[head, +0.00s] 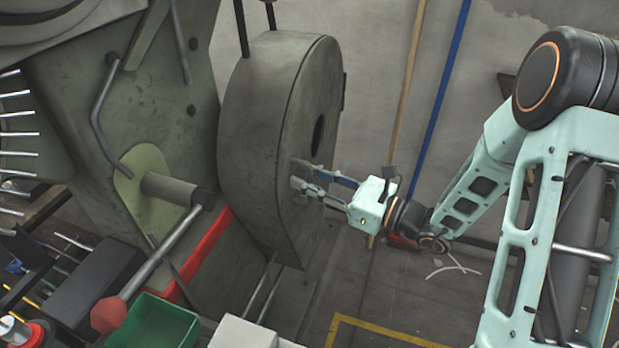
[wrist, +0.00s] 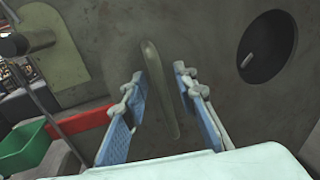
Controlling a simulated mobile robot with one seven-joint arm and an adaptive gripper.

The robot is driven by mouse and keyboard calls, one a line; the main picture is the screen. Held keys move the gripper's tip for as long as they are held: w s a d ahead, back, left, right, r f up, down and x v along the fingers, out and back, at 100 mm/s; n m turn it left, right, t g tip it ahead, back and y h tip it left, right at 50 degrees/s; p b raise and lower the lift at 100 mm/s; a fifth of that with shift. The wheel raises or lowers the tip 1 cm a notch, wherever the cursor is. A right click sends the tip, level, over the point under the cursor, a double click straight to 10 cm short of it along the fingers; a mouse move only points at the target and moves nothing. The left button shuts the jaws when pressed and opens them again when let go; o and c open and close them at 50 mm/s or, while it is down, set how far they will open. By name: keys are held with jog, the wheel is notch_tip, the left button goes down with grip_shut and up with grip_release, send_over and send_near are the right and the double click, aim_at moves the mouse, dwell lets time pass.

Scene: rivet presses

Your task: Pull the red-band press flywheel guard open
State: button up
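The flywheel guard (head: 262,140) is a large, worn grey round cover on the side of the press with the red band (head: 203,254). It has a dark round hole (head: 318,134) in its face, which also shows in the wrist view (wrist: 267,46). A slim upright handle (wrist: 152,60) stands on the guard's face. My gripper (head: 304,176) is at that face. In the wrist view my gripper (wrist: 159,86) is open, with one blue-padded finger on each side of the handle and gaps showing. In the head view the fingers largely hide the handle.
A lever with a red knob (head: 109,314) and a green bin (head: 166,322) are at the lower left. A white box (head: 244,334) stands at the bottom. Blue and tan pipes (head: 440,88) run up the wall behind my arm. Floor right of the guard is mostly clear.

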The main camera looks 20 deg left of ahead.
jog(key=shift+c, duration=0.3)
grip_shut()
jog(key=shift+d, duration=0.15)
